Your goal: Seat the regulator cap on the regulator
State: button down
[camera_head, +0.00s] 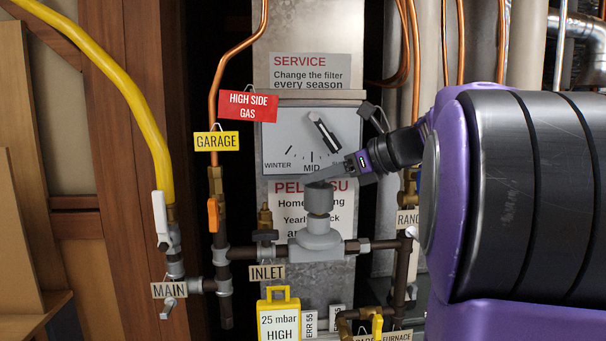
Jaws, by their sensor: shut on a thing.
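The regulator (317,241) is a light grey body on the horizontal pipe at the middle of the head view, with an upright neck on top. The regulator cap (317,200) is a darker grey cylinder directly above the neck and in line with it, looking upright. I cannot tell whether it is fully seated or just resting over the neck. My gripper (322,181) reaches in from the right, tilted down to the left, and its fingers are shut on the top of the cap. The fingertips partly hide the cap's upper rim.
A dial panel (285,135) stands just behind my gripper. A yellow tag reading 25 mbar HIGH (279,318) hangs below the regulator. The INLET tag (267,272) and a pipe with an orange-handled valve (213,215) lie left. My arm fills the right side.

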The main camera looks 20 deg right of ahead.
jog(key=shift+f+b, duration=0.6)
jog(key=shift+f, duration=0.65)
jog(key=c, duration=0.6)
grip_release()
jog(key=p+v, duration=0.2)
jog(key=v, duration=1.5)
jog(key=shift+s+r, duration=0.15)
jog(key=shift+s, duration=0.05)
